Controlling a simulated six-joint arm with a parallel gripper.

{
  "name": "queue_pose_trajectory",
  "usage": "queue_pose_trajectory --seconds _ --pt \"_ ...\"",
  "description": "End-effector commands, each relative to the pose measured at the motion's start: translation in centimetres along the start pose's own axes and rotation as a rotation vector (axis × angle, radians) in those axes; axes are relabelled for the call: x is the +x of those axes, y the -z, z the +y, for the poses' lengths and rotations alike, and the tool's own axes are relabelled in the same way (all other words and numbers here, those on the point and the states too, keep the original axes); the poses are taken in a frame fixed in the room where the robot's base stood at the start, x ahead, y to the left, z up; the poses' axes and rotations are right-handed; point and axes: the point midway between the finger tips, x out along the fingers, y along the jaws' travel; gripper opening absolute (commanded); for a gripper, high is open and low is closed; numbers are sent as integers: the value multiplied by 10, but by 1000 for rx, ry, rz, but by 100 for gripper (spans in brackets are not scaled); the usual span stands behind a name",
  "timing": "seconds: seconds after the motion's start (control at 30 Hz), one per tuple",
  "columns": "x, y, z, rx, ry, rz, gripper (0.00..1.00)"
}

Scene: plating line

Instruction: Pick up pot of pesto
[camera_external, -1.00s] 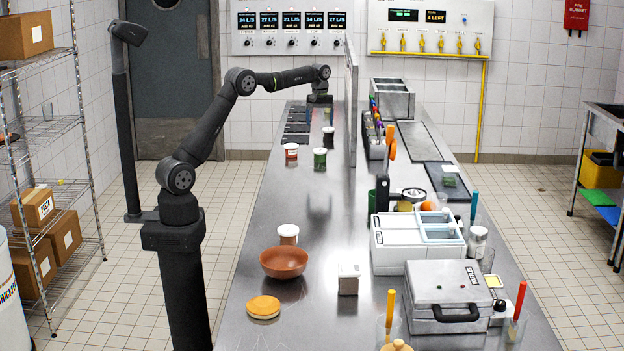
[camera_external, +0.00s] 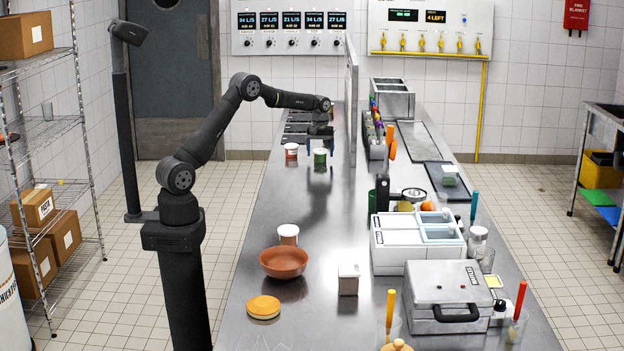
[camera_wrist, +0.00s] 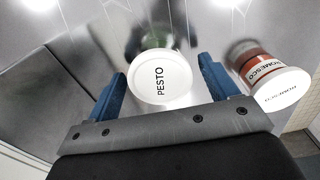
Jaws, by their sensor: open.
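The pot of pesto (camera_external: 320,158) is a small green pot with a white lid, standing on the steel counter. In the wrist view its round white lid (camera_wrist: 159,76) reads PESTO and lies between the two blue fingers. My gripper (camera_external: 320,148) is open and points down just above the pot. In the wrist view the open jaws (camera_wrist: 158,92) flank the lid, with a gap on each side. Most of the pot's body is hidden under the lid there. How far the fingertips reach down beside it I cannot tell.
A red romesco pot (camera_wrist: 262,75) stands close on the right in the wrist view; it also shows left of the pesto in the external view (camera_external: 291,152). A tall partition (camera_external: 352,110) rises to the pesto's right. Counter in front is clear until a white-lidded pot (camera_external: 288,234) and brown bowl (camera_external: 284,263).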

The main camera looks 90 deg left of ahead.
Motion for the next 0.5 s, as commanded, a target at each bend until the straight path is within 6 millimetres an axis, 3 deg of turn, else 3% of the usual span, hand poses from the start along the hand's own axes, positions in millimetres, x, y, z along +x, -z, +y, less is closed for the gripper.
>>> queue_pose_trajectory --seconds 0.2,0.43,0.5 --pt "1 0 0 0 0 0 79" --pt "0 0 0 0 -1 1 36" --pt "0 0 0 0 -1 1 36"
